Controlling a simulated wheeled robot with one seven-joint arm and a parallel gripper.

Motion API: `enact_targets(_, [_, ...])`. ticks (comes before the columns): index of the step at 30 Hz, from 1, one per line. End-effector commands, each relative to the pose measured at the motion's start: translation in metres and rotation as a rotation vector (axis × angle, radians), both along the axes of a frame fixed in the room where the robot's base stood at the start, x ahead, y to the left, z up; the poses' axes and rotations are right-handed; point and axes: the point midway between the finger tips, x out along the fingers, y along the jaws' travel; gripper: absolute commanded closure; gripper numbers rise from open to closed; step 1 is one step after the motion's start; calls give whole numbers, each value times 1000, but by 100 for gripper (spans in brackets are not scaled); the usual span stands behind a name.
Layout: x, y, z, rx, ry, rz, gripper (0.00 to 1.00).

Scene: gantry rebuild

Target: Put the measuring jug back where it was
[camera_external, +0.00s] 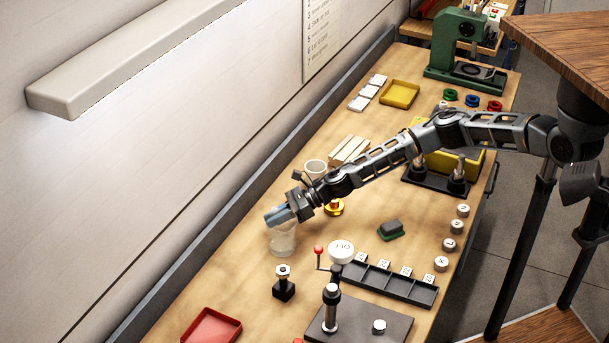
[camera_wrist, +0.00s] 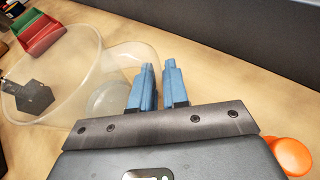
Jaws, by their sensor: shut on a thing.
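The measuring jug (camera_external: 282,242) is clear and see-through, near the wall side of the bench. In the wrist view the jug (camera_wrist: 75,45) fills the left side, its rim facing the camera and its handle (camera_wrist: 135,55) reaching towards the fingers. My gripper (camera_external: 272,215) is above the jug in the outside view. Its blue fingers (camera_wrist: 150,82) are close together on the jug's handle in the wrist view. The handle part between the fingers is mostly hidden. I cannot tell whether the jug's base touches the bench.
A black block with a knob (camera_external: 284,288) stands just in front of the jug. A white cup (camera_external: 315,167) and a brass piece (camera_external: 335,208) are behind it, near my arm. A green-based block (camera_external: 390,230) and black compartment tray (camera_external: 408,287) lie right. A red tray (camera_external: 213,327) is front left.

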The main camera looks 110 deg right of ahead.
Motion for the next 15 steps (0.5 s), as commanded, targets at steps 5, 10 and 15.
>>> enact_targets(5, [0,0,-3,0,0,0,83])
enact_targets(10, [0,0,-3,0,0,0,66])
enact_targets(15, [0,0,-3,0,0,0,60])
